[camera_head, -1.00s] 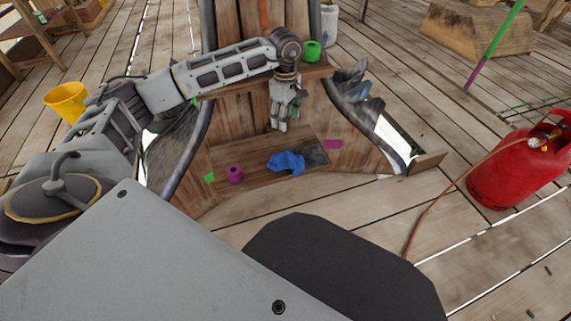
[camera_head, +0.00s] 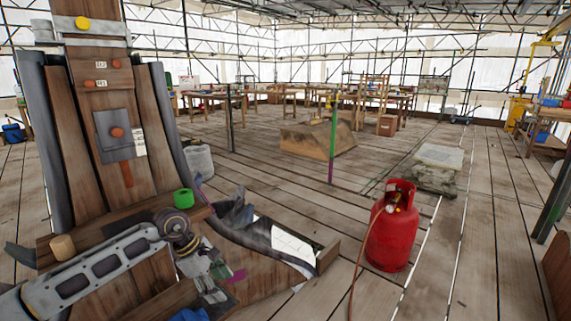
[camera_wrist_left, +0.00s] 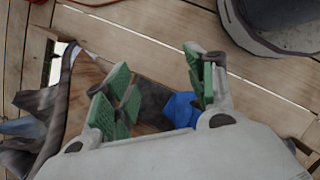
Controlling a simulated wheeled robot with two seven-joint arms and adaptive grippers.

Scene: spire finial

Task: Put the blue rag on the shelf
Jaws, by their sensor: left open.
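The blue rag (camera_head: 188,315) shows only in part at the bottom edge of the head view, below my left gripper (camera_head: 214,286). In the left wrist view the crumpled rag (camera_wrist_left: 181,109) lies by the right finger, partly hidden by it and the gripper body. My left gripper (camera_wrist_left: 157,90) is open there, its green-padded fingers apart. I cannot tell whether a finger touches the rag. A wooden ledge (camera_head: 92,230) crosses the spire above the gripper and may be the shelf. My right gripper is not in view.
A green roll (camera_head: 183,199) and a wooden cylinder (camera_head: 62,247) stand on the ledge near my left arm. A red gas cylinder (camera_head: 392,228) with a hose stands on the floor to the right.

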